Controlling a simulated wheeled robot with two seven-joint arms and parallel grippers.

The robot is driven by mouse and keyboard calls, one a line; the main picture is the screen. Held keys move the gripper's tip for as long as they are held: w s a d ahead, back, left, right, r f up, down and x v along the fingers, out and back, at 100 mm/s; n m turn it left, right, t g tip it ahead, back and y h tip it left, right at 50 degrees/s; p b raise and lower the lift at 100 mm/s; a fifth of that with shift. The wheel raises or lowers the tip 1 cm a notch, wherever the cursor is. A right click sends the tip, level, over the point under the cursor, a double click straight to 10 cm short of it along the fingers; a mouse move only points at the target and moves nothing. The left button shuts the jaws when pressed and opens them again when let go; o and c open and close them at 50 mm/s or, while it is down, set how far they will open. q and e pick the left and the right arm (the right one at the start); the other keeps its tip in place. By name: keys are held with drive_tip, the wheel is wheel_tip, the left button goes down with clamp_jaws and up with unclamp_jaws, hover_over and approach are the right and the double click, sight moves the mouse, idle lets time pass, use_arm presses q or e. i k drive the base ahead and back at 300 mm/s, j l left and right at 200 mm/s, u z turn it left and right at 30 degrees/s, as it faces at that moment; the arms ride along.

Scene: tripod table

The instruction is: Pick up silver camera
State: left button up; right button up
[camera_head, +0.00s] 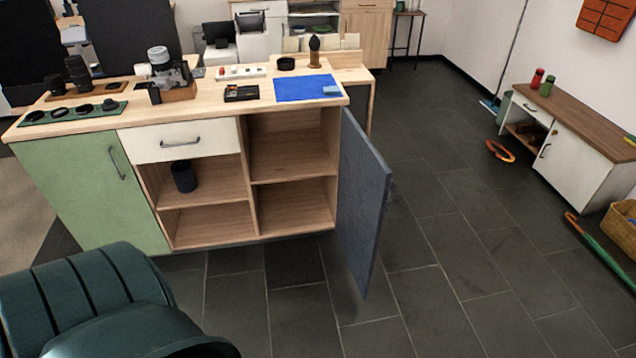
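The silver camera (169,72) with its large lens stands on a small wooden block on the light wooden counter top (210,97), left of the counter's middle. A black cylindrical item beside the block hides part of its front. Neither of my grippers shows in the head view, so nothing is seen touching the camera.
Black lenses (78,72) stand left of the camera, behind a green mat (72,113) with round dark items. A blue cloth (306,88) lies to the right. A grey cabinet door (361,200) hangs open. A dark green padded chair (85,300) fills the lower left.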

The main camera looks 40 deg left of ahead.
sight(164, 82)
drive_tip(key=i+u, duration=0.1)
drive_tip(key=u, duration=0.3)
drive_tip(key=i+u, duration=0.1)
drive_tip(key=u, duration=0.3)
drive_tip(key=l+u, duration=0.15)
drive_tip(key=u, duration=0.25)
drive_tip(key=i+l+u, duration=0.1)
drive_tip(key=u, duration=0.25)
drive_tip(key=i+l+u, duration=0.15)
drive_tip(key=l+u, duration=0.15)
drive_tip(key=i+l+u, duration=0.25)
drive_tip(key=l, duration=0.25)
drive_tip(key=l+u, duration=0.55)
drive_tip(key=l, duration=0.25)
drive_tip(key=l+u, duration=0.1)
drive_tip(key=l, duration=1.6)
